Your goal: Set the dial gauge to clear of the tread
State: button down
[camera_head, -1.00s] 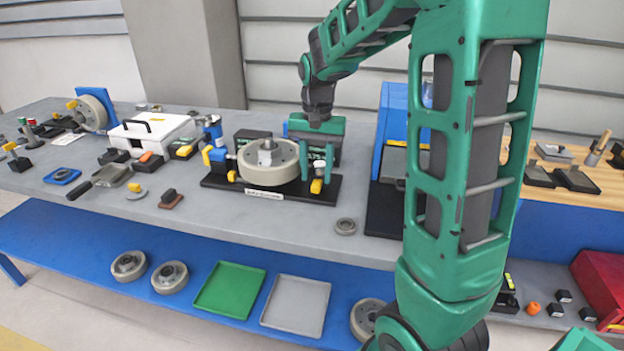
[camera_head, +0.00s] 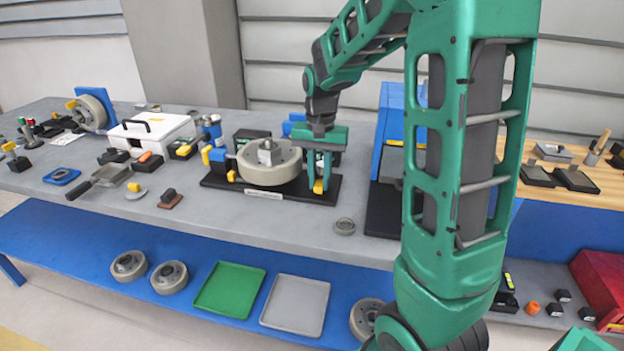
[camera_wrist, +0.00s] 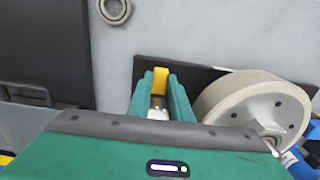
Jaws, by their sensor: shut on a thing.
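My gripper (camera_head: 319,172) points down over the right end of a black base plate (camera_head: 225,184). It also shows in the wrist view (camera_wrist: 158,98), its two green fingers shut on a small part with a yellow block (camera_wrist: 160,80) at its far end. The yellow block also shows below the fingers in the head view (camera_head: 318,187). This looks like the dial gauge, but the fingers hide most of it and I cannot read its face. A grey wheel (camera_head: 268,172) lies flat on the plate, left of the fingers; it is at the right in the wrist view (camera_wrist: 240,105).
A blue machine (camera_head: 391,115) stands right of the plate. A small grey ring (camera_head: 345,226) lies near the bench's front edge. A white case (camera_head: 150,135) and several small tools are at the left. Bench in front of the plate is mostly clear.

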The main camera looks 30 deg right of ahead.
jog(key=shift+s+d, duration=0.9)
jog(key=shift+d, duration=0.05)
jog(key=c, duration=1.6)
grip_release()
jog(key=shift+s, duration=0.1)
jog(key=shift+r, duration=0.1)
jog(key=shift+r, duration=0.3)
notch_tip(320, 180, up, 10)
